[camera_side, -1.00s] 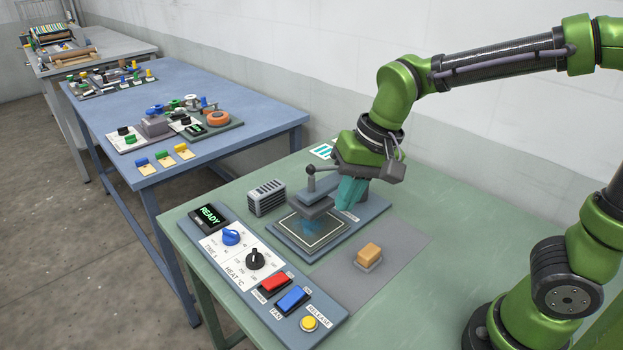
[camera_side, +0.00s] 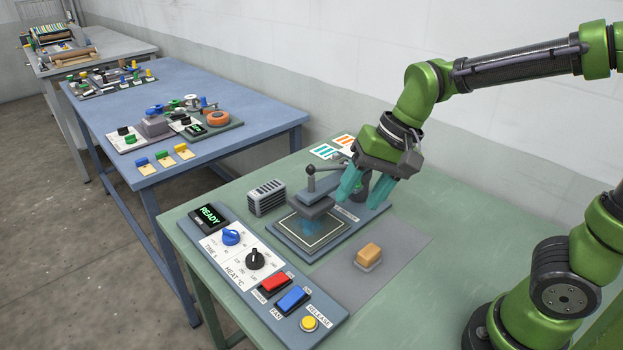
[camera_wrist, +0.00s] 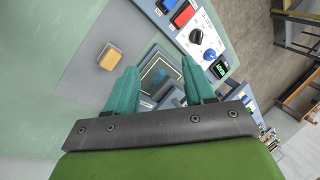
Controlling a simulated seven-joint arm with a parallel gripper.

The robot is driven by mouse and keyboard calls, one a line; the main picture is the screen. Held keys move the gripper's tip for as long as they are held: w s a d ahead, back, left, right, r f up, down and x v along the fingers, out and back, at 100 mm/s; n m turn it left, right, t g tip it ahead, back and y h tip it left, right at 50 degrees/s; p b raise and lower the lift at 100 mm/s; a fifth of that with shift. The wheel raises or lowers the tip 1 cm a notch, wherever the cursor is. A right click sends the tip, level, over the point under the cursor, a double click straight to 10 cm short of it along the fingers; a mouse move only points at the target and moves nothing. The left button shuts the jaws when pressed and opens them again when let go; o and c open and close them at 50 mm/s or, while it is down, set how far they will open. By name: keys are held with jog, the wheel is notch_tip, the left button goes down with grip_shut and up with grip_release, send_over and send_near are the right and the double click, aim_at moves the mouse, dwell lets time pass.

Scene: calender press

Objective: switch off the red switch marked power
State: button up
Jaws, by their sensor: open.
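The red power switch (camera_side: 274,284) is a rocker on the slanted control panel at the table's front edge, beside the blue fan switch (camera_side: 292,299). In the wrist view the red switch (camera_wrist: 184,15) shows near the top edge. Which way it is tipped is too small to tell. My gripper (camera_side: 364,192), with teal fingers, is open and empty beside the press, behind and to the right of the panel. It is well apart from the red switch. In the wrist view my gripper (camera_wrist: 158,82) has its two fingers spread over the press area.
The press (camera_side: 318,207) with its upright lever stands between my gripper and the panel. A tan block (camera_side: 369,253) sits on a grey mat. The panel also has a green READY display (camera_side: 208,215), two knobs and a yellow release button (camera_side: 309,324). A finned grey box (camera_side: 266,198) stands behind the panel.

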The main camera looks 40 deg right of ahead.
jog(key=w+a+f+m+g, duration=0.3)
jog(key=w+a+f+m, duration=0.1)
jog(key=w+m, duration=0.4)
jog(key=m+y, duration=0.1)
jog(key=m, duration=0.2)
send_near(276, 280)
jog(key=x, duration=0.7)
jog(key=shift+f, duration=0.45)
jog(key=shift+d, duration=0.1)
grip_shut()
jog(key=shift+a+r+h, duration=0.1)
jog(key=shift+a+h, duration=0.35)
jog(key=shift+h, duration=0.55)
jog(key=h, duration=0.3)
jog(key=shift+a+r, duration=0.1)
jog(key=shift+a, duration=0.25)
